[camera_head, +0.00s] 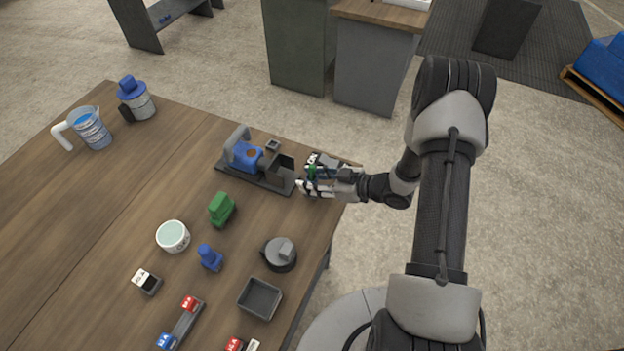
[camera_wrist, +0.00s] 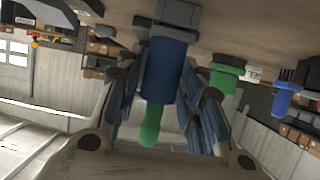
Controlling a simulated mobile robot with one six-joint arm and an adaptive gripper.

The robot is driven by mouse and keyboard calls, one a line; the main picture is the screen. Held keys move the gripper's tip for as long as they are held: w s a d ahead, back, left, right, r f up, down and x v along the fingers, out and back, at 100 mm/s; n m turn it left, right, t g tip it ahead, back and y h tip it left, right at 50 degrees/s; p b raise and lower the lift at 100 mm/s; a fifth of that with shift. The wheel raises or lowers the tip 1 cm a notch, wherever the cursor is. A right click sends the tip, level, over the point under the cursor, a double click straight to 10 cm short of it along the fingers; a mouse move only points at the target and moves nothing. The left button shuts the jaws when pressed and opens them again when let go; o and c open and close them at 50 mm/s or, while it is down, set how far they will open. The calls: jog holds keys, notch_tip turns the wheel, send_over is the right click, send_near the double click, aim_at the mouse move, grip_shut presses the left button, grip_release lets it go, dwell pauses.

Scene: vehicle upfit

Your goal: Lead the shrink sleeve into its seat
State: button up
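My gripper (camera_head: 314,180) is low at the table's right edge, beside the grey fixture (camera_head: 268,183) with the blue body. In the wrist view my gripper (camera_wrist: 168,100) has its two fingers on either side of a dark blue cylinder (camera_wrist: 166,72). This cylinder has a green rounded tip (camera_wrist: 150,127) towards the camera and a grey piece (camera_wrist: 178,14) at its far end. It may be the shrink sleeve; I cannot tell for sure. A little green also shows between the fingers in the head view. Whether the fingers touch the cylinder is unclear. The seat cannot be made out.
On the table (camera_head: 95,215) stand a green block (camera_head: 221,209), a blue peg-like piece (camera_head: 209,257), a round dark pot (camera_head: 279,254), an open grey bin (camera_head: 260,298) and a white tub (camera_head: 173,236). A jug (camera_head: 90,128) and a blue-lidded bottle (camera_head: 136,98) stand at the far left.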

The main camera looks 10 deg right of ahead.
jog(key=shift+d+r, duration=0.1)
jog(key=shift+p+v, duration=0.65)
jog(key=shift+v, duration=1)
jog(key=shift+o, duration=0.4)
jog(key=o, duration=0.5)
jog(key=shift+c, duration=0.5)
jog(key=c, duration=0.5)
